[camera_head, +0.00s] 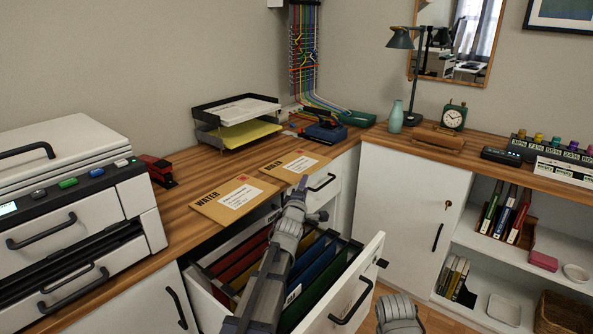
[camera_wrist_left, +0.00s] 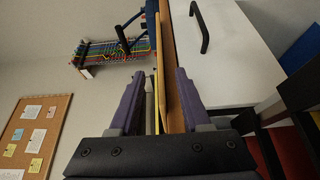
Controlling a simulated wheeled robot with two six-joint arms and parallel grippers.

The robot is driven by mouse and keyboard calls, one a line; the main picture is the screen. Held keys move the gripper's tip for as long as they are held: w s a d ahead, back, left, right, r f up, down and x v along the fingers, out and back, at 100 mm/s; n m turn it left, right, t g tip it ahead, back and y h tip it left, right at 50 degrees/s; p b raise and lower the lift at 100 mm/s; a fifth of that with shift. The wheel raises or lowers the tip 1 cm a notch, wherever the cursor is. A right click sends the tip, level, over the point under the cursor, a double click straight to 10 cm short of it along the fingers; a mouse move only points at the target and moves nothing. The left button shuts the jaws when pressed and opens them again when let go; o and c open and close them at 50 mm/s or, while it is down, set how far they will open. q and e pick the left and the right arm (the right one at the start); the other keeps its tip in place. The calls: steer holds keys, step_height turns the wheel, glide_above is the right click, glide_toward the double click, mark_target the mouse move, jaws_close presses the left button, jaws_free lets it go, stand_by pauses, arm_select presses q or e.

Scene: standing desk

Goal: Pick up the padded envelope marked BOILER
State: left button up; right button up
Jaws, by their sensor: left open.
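Two tan padded envelopes lie flat on the wooden counter; the nearer envelope (camera_head: 236,199) reads WATER. My left gripper (camera_head: 300,186) is at the counter's front edge, over the open drawer and close to the farther envelope. In the left wrist view the open jaws (camera_wrist_left: 158,92) stand either side of the counter edge and a thin yellowish strip, seemingly an envelope edge-on. I cannot tell whether they touch it. My right gripper's jaws do not show.
The open drawer (camera_head: 359,291) with coloured hanging files lies under my left arm. A printer (camera_head: 70,190) stands left, a paper tray (camera_head: 207,117) behind the envelopes. A red stapler (camera_head: 157,170) is beside the printer. A blue hole punch (camera_head: 325,132) stands at the back.

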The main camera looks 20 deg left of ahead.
mark_target(309, 173)
arm_select(q)
steer(key=shift+w+a, duration=0.25)
steer(key=shift+w, duration=1.7)
steer(key=shift+w+a, duration=0.2)
steer(key=shift+w, duration=1.75)
steer(key=shift+s, duration=0.1)
steer(key=shift+c, duration=0.4)
jaws_close()
